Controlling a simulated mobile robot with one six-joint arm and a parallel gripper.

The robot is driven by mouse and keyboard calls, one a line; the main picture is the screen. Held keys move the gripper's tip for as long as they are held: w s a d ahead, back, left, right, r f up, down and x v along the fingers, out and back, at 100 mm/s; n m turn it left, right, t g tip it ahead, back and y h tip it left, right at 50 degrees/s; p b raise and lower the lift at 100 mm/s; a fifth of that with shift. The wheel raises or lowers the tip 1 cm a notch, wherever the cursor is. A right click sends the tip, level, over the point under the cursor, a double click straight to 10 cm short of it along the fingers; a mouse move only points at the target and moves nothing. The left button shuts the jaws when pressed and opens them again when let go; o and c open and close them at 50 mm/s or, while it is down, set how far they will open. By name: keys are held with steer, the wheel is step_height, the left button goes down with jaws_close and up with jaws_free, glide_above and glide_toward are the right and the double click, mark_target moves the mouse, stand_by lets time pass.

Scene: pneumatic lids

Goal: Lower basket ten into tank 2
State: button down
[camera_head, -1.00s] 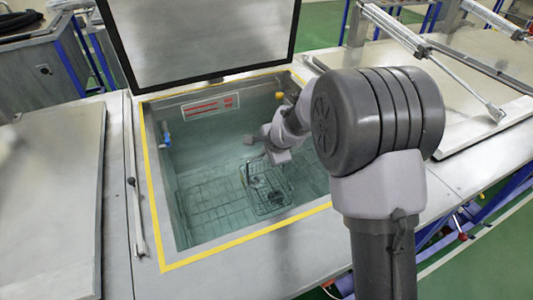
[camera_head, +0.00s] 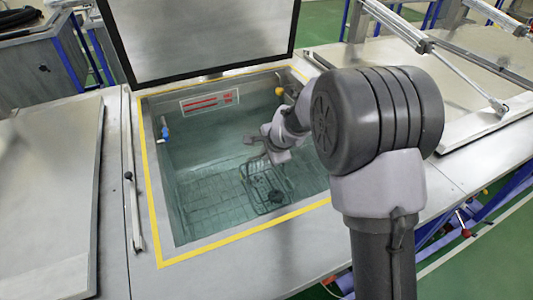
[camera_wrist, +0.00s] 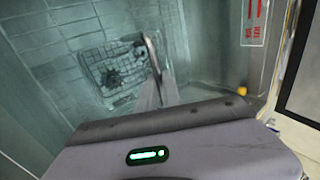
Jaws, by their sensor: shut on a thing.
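The open tank (camera_head: 150,190) has a yellow-edged rim and greenish water over a tiled or gridded bottom. A wire basket (camera_head: 282,200) with dark parts in it is inside the tank, right of its middle, and looks under the water. In the wrist view the basket (camera_wrist: 92,80) shows below the fingers, with its handle (camera_wrist: 151,48) rising to them. My gripper (camera_head: 268,158) reaches down into the tank and is shut on the handle; its fingers (camera_wrist: 153,88) show in the wrist view. I cannot tell whether the basket touches the bottom. No basket or tank number is readable.
The raised lid (camera_head: 200,40) stands behind the tank. A red-and-white label (camera_head: 209,102) and a yellow knob (camera_head: 279,91) are on the tank's back wall. A closed lid (camera_head: 50,190) lies left, and another cover (camera_head: 480,130) with pneumatic cylinders lies right.

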steer(key=shift+f, duration=0.15)
steer(key=c, duration=1.5)
jaws_free()
steer(key=shift+o, duration=0.2)
steer(key=w+a+r+p+v, duration=0.1)
steer(key=w+p+v, duration=0.1)
steer(key=p+v, duration=0.6)
steer(key=w+a+r+p+v, duration=0.1)
steer(key=p+v, duration=0.7)
steer(key=v, duration=1.1)
steer(key=shift+w+r, duration=0.8)
steer(key=shift+r, duration=0.15)
steer(key=shift+a, duration=0.1)
